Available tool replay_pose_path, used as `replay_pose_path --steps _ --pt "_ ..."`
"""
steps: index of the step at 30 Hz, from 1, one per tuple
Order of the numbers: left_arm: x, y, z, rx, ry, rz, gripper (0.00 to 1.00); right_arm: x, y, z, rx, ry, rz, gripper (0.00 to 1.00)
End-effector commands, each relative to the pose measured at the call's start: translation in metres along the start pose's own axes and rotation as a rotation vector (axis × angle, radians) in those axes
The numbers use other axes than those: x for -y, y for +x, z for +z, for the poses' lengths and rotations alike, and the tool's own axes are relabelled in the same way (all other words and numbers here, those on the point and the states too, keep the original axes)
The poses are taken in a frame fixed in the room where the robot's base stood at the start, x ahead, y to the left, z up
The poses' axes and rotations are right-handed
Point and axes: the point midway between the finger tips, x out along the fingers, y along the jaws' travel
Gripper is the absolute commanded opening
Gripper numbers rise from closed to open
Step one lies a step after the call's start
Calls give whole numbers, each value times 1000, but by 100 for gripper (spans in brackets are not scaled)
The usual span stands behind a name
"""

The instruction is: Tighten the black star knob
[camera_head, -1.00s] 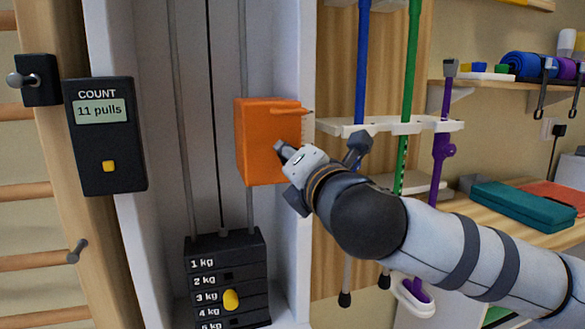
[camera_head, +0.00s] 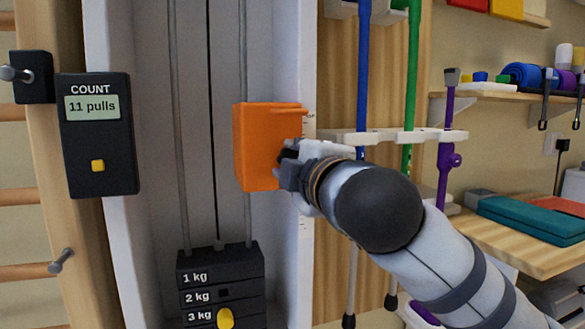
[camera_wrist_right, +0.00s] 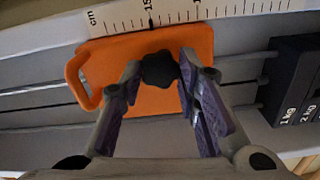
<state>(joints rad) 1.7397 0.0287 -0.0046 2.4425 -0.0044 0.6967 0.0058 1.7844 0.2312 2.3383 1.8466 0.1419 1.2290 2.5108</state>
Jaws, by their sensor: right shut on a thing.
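The black star knob (camera_wrist_right: 160,69) sits against the face of an orange carriage block (camera_wrist_right: 112,56) in the right wrist view. My right gripper (camera_wrist_right: 158,75) has its fingertips on both sides of the knob and is shut on it. In the head view the orange block (camera_head: 256,146) is on the white column, with my right gripper (camera_head: 290,165) at its right side. The knob is mostly hidden there by the gripper. My left gripper is in neither view.
A weight stack (camera_head: 218,285) with a yellow pin stands below the block. A counter (camera_head: 97,135) reading "11 pulls" is at left. Blue, green and purple sticks hang in a white rack (camera_head: 432,136) behind my arm. A ruler scale (camera_wrist_right: 190,14) runs beside the block.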

Motion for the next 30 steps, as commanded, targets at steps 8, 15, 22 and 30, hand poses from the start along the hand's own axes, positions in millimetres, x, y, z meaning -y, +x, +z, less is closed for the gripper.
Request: replay_pose_path --steps 8,15,22,30 --pt "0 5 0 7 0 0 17 -2 0 2 4 125 6 2" --pt "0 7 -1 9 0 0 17 -2 0 2 4 169 6 2" --pt "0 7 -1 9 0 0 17 -2 0 2 4 176 6 2" --pt "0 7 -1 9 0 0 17 -2 0 1 3 175 5 45"
